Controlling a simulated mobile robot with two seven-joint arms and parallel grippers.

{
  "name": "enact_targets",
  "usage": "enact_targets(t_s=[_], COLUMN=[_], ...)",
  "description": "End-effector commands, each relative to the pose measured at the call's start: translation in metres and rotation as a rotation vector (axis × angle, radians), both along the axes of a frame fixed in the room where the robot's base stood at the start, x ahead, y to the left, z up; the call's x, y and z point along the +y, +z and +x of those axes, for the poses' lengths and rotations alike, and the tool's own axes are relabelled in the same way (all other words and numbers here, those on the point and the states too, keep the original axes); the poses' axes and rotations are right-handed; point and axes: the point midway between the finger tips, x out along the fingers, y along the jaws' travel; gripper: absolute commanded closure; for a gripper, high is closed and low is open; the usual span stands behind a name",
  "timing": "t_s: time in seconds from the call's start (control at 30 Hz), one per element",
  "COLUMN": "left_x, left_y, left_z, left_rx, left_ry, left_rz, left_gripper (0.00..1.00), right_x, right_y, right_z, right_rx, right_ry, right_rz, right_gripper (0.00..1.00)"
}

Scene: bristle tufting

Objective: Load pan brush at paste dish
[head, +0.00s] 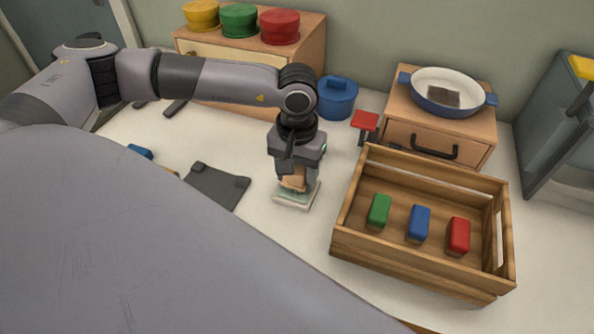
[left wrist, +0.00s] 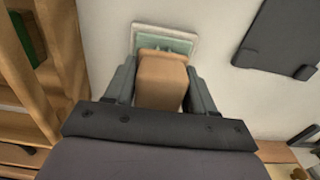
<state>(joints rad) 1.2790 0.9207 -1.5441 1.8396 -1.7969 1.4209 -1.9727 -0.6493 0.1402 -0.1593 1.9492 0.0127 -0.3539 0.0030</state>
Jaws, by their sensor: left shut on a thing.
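My left gripper (head: 293,176) points down over the paste dish and is shut on the pan brush (head: 292,184), a tan block. In the left wrist view the brush (left wrist: 162,80) sits between the two fingers of the gripper (left wrist: 161,88). The paste dish (head: 297,195) is a small pale square dish with greenish paste, and it also shows in the left wrist view (left wrist: 165,29). The brush's lower end is over or in the dish; I cannot tell whether it touches the paste. My right gripper is not in view. A blue-and-white pan (head: 445,78) with a dark patch inside stands on a wooden cabinet.
A slatted wooden crate (head: 345,243) right of the dish holds green, blue and red blocks. A dark grey plate (head: 217,186) lies to the left. A blue pot (head: 337,97) and a red-topped item (head: 365,122) stand behind. Bare table surrounds the dish.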

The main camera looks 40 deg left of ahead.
Motion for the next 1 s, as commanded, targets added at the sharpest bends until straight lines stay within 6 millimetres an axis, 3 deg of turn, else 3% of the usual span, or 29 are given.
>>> enact_targets(t_s=[0.8,1.0], left_x=[0.000,0.000], left_y=[0.067,0.069], left_z=[0.001,0.000], left_rx=[-0.002,-0.002], left_ry=[0.000,0.000], left_rz=[-0.001,-0.001], left_gripper=[0.70,0.70], right_x=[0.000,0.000], right_y=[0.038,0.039], right_z=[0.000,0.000], right_rx=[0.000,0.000], right_ry=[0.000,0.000], right_rz=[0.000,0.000], right_gripper=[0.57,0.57])
